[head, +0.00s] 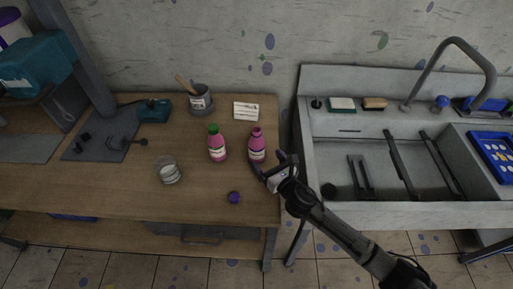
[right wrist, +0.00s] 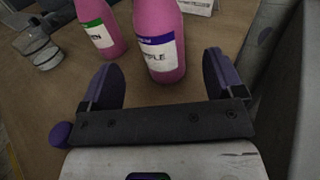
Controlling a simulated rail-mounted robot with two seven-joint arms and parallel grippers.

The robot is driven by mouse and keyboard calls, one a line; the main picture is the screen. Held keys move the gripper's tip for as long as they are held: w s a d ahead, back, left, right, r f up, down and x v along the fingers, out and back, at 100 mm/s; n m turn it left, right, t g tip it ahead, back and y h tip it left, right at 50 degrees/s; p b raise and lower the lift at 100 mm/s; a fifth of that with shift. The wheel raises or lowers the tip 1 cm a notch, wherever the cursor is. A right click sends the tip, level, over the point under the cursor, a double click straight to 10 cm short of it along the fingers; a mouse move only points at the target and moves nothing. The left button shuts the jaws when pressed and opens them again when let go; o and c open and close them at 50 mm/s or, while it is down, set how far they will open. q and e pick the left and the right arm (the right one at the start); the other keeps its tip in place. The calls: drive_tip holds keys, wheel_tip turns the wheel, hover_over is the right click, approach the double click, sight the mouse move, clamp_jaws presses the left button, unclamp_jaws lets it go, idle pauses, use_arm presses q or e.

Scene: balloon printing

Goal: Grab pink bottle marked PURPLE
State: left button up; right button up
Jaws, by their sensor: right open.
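The pink bottle marked PURPLE (head: 257,147) stands upright near the right end of the wooden table. In the right wrist view this bottle (right wrist: 160,45) shows a white label with a purple band, its letters partly readable. My right gripper (head: 268,174) is open at the near side of the bottle. In the right wrist view its two fingers (right wrist: 162,72) spread to either side of the bottle's lower part, with a gap on both sides. Another pink bottle (head: 217,146), with a green cap and green-banded label, stands just left. My left gripper is not in view.
A purple ball-like piece (head: 234,197) lies near the table's front. A glass jar (head: 169,171) stands left, a cup with a brush (head: 200,98) behind, and a white card (head: 246,111) at the back. A grey sink (head: 305,150) borders the table's right side.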

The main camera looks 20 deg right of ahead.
sight(261, 153)
drive_tip(key=shift+x, duration=1)
drive_tip(key=shift+w+a+f+b, duration=0.1)
drive_tip(key=shift+w+b, duration=0.2)
drive_tip(key=shift+w, duration=0.2)
drive_tip(key=shift+b+x, duration=0.45)
drive_tip(key=shift+x, duration=1.65)
drive_tip(key=c, duration=1.1)
drive_tip(key=shift+c, duration=0.2)
